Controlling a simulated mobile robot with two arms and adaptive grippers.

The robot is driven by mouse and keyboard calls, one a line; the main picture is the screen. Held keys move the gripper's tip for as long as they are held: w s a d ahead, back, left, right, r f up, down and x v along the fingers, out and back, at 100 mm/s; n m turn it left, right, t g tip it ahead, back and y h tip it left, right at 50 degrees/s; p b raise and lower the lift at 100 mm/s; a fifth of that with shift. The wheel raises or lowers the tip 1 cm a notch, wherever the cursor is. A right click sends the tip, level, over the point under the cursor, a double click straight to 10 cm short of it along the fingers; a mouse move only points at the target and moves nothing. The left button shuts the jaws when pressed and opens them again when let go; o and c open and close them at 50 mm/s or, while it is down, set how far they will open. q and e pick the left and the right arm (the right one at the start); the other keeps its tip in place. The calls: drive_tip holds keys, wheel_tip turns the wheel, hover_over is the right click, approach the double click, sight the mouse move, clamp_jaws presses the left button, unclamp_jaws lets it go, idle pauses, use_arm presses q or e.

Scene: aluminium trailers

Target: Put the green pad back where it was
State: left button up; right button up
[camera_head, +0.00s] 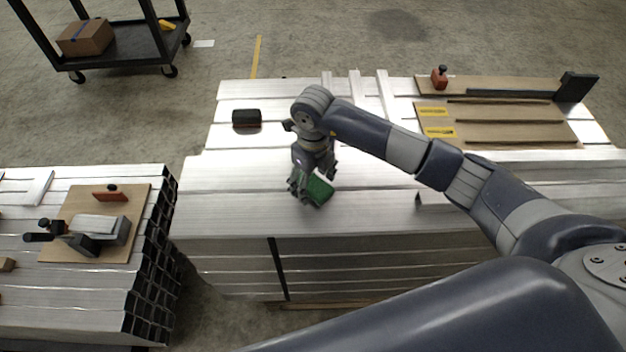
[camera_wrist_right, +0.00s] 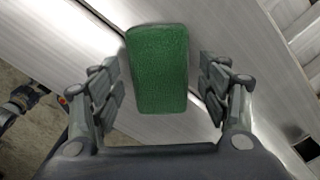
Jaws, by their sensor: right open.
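The green pad (camera_head: 319,190) lies on the pale aluminium profiles near the front edge of the middle stack. My right gripper (camera_head: 312,190) is directly over it, pointing down. In the right wrist view the green pad (camera_wrist_right: 158,68) sits between the two spread fingers of the right gripper (camera_wrist_right: 160,88), with a gap on each side. The fingers are open and do not visibly touch it. My left gripper does not show in either view.
A black block (camera_head: 246,118) lies on the stack's back left. Boards with yellow labels (camera_head: 436,132) and a red-handled tool (camera_head: 439,77) lie at right. A lower stack with a wooden board (camera_head: 75,205) stands at left. A black cart (camera_head: 130,42) stands behind.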

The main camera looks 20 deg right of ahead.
sight(313, 184)
drive_tip(key=shift+r, duration=0.1)
drive_tip(key=shift+r, duration=0.25)
wheel_tip(313, 184, up, 12)
drive_tip(key=b, duration=0.1)
drive_tip(key=shift+f, duration=0.15)
drive_tip(key=shift+f, duration=0.1)
